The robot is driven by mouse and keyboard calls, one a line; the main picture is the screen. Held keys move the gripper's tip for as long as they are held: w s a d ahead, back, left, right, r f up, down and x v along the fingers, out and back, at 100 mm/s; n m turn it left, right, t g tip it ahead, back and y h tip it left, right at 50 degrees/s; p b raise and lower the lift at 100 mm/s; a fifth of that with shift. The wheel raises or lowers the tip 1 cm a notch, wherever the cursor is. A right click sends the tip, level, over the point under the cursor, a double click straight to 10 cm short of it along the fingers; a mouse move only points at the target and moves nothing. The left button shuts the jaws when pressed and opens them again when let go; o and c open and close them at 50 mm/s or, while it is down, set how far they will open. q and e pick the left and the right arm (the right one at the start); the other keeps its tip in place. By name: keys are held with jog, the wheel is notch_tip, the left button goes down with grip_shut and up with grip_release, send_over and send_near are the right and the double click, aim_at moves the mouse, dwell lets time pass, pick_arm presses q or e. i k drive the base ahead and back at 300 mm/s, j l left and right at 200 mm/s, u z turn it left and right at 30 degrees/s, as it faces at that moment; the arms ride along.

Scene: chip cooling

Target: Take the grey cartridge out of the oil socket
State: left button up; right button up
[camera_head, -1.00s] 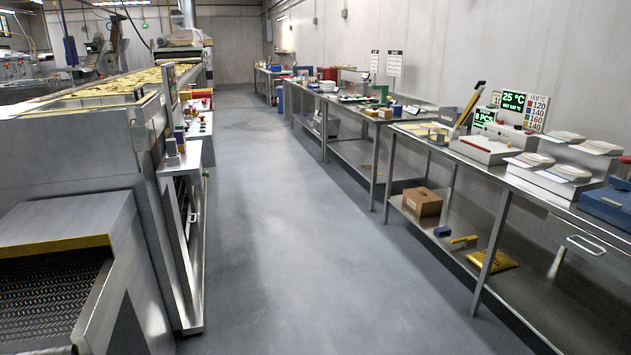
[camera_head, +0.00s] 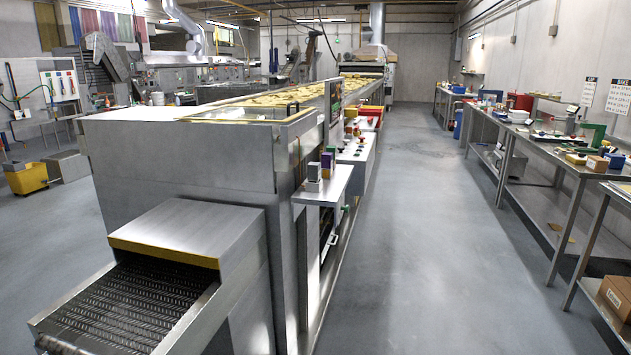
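A small grey block (camera_head: 314,171), which looks like the grey cartridge, stands upright on a pale base (camera_head: 314,186) on a small metal side shelf (camera_head: 333,190). The shelf sticks out from the right side of the large steel conveyor machine (camera_head: 190,150). Just behind it stands a purple block (camera_head: 327,159) on a similar base. I cannot read any label, so I cannot tell which base is the oil socket. Neither of my grippers is in view.
A mesh conveyor belt (camera_head: 125,310) comes out of the machine's near end. A clear grey floor aisle (camera_head: 430,240) runs along its right side. Steel workbenches (camera_head: 545,160) line the right wall. A yellow bin (camera_head: 27,178) stands far left.

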aim_at(314, 168)
jog(key=i+l, duration=0.35)
jog(key=l, duration=0.3)
jog(key=i+l, duration=0.2)
jog(key=l+u, duration=0.05)
jog(key=l, duration=0.05)
